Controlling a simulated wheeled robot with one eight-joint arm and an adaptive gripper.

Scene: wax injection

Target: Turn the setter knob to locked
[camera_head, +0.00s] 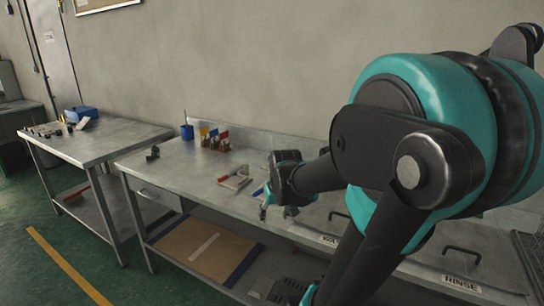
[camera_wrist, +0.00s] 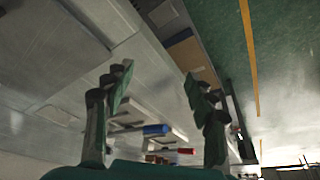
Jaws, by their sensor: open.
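My gripper (camera_head: 264,208) is above the front part of the long metal bench, at the middle of the head view. In the wrist view my gripper (camera_wrist: 157,84) has its two fingers wide apart with nothing between the tips. Beyond the fingers lie a blue-handled piece (camera_wrist: 155,130) and a red-handled piece (camera_wrist: 187,151). In the head view the red-handled piece (camera_head: 235,180) lies left of my gripper, and the blue one is partly hidden by it. I cannot pick out the setter knob or its setting in either view.
The long bench (camera_head: 187,172) carries a small dark block (camera_head: 153,153), a blue cup (camera_head: 187,132) and coloured upright items (camera_head: 215,139) at the back. Labelled lids with handles, one reading RINSE (camera_head: 461,282), are at right. A second table (camera_head: 105,138) stands left.

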